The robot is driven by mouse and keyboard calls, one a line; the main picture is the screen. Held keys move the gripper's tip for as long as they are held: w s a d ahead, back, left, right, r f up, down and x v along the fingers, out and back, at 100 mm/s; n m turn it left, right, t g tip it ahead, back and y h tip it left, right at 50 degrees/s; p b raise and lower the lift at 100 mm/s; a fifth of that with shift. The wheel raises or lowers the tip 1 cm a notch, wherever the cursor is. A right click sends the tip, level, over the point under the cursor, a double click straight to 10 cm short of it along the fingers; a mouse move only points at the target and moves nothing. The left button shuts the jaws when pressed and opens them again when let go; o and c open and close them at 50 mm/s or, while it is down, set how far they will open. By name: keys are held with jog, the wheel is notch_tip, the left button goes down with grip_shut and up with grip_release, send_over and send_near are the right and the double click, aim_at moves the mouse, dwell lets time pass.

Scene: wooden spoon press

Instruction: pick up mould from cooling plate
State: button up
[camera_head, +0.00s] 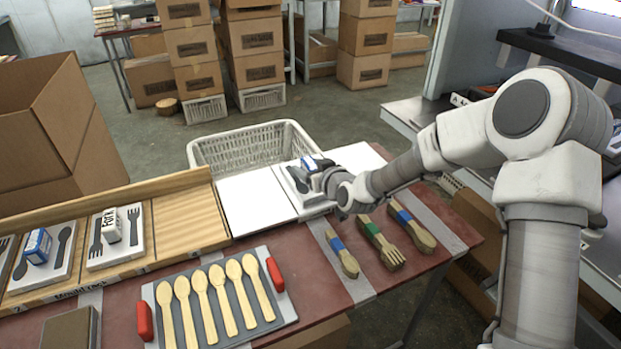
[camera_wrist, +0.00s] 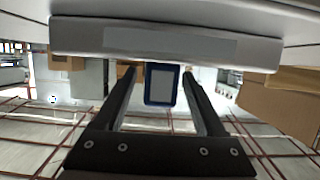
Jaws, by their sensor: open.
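The mould is a white slab (camera_head: 292,179) with a dark utensil shape and a blue-and-white block handle (camera_head: 309,161). It lies on the right part of the white cooling plate (camera_head: 258,204), partly hidden by my gripper (camera_head: 320,177). In the wrist view the handle (camera_wrist: 162,84) shows between the two dark, parted fingers of my gripper (camera_wrist: 160,76), with visible gaps on both sides. A pale slab edge (camera_wrist: 160,45) spans the top of that view. My gripper is open and holds nothing.
A white basket (camera_head: 250,148) stands behind the plate. A wooden rack (camera_head: 180,218) at left holds more moulds. A tray (camera_head: 287,303) of wooden spoons and several banded utensil bundles (camera_head: 383,243) lie in front. Cardboard boxes (camera_head: 55,130) stand at far left.

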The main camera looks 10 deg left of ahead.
grip_shut()
dwell(1.2)
jog(key=shift+r, duration=0.15)
